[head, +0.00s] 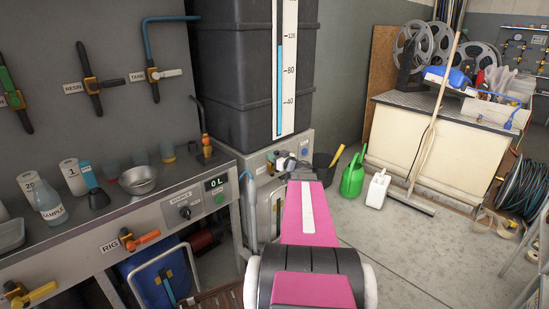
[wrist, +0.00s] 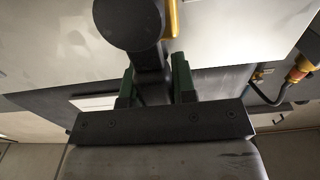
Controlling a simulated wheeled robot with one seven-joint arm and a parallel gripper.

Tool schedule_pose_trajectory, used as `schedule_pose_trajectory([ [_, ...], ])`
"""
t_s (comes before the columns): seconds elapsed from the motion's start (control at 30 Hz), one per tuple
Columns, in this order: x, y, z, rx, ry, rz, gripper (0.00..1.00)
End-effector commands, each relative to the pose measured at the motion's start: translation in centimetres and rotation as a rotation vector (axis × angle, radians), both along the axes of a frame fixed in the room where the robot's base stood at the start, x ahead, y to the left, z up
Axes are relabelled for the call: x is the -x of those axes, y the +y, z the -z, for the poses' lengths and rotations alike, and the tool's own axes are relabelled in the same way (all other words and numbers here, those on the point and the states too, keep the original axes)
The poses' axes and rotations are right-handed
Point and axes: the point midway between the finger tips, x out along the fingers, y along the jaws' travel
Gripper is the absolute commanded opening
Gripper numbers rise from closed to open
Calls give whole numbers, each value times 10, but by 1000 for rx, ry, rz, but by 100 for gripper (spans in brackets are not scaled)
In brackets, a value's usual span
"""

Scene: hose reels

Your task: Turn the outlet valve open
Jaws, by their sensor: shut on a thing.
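In the wrist view, my gripper (wrist: 155,88) has its dark green fingers on both sides of a dark valve handle (wrist: 148,60), shut on it. A black round part (wrist: 128,22) stands in front of the handle's upper end, and a yellow part (wrist: 172,18) shows beside it. I take this to be the outlet valve; its label is not readable. In the head view, my pink arm reaches toward the grey panel (head: 262,160) below the dark tank (head: 232,70). My arm hides the fingers and most of the valve there.
A bench with bottles, a steel bowl (head: 138,180) and a display reading 0 L (head: 216,183) stands at left. A green watering can (head: 353,174), a white jug (head: 377,189) and a broom (head: 437,110) stand to the right. Floor in front of them is clear.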

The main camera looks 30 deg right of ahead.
Motion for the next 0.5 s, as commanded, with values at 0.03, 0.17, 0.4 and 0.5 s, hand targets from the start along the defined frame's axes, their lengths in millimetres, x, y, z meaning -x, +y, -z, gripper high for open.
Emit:
schedule_pose_trajectory([
  [0.03,1,1,1,7,2,-2,0],
  [0.17,1,1,1,6,1,-2,51],
  [0.4,1,1,1,3,1,-1,51],
  [0.5,4,0,0,3,1,-1,51],
])
